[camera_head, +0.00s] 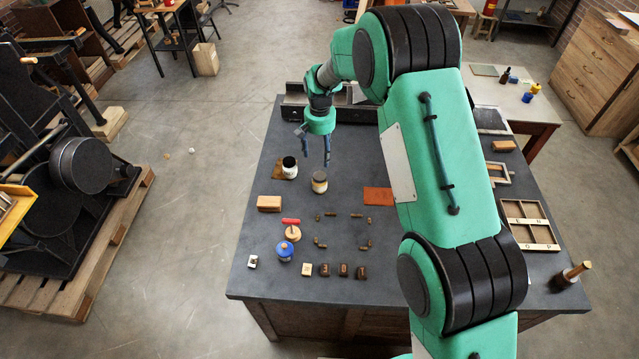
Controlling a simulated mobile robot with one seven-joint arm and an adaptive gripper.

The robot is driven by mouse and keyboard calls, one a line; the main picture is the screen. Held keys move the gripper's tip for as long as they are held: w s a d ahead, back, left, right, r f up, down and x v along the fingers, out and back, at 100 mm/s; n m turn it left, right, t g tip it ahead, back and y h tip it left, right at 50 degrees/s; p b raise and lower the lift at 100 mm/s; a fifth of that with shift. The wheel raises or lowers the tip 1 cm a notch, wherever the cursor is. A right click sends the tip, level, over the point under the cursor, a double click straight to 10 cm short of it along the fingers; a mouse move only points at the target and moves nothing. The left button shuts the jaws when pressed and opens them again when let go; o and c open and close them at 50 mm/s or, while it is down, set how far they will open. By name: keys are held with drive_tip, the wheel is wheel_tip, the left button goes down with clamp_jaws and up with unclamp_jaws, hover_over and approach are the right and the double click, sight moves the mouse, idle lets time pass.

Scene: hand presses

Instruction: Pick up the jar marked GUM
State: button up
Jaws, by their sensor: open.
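Two small jars stand near each other on the dark table. One jar (290,171) is white with a black top and stands on a brown pad. The other jar (320,186) has a tan top and a pale band and stands to its right, slightly nearer. Their lettering is too small to read, so I cannot tell which is marked GUM. My gripper (316,161) is open and empty, fingers pointing down, above and just behind the jars. It appears apart from both jars.
A wooden block (269,203), a blue-topped jar (284,252) and several small blocks lie nearer the front. An orange-brown square (378,196) lies to the right. A divided wooden tray (528,225) sits at the right edge.

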drive_tip(key=p, duration=0.1)
hover_over(320, 176)
drive_tip(key=shift+s+f, duration=0.1)
drive_tip(key=shift+f, duration=4.1)
drive_tip(key=shift+a+f+p, duration=0.1)
drive_tip(key=shift+f+p, duration=0.55)
drive_tip(key=shift+f, duration=1.95)
drive_tip(key=c, duration=1.4)
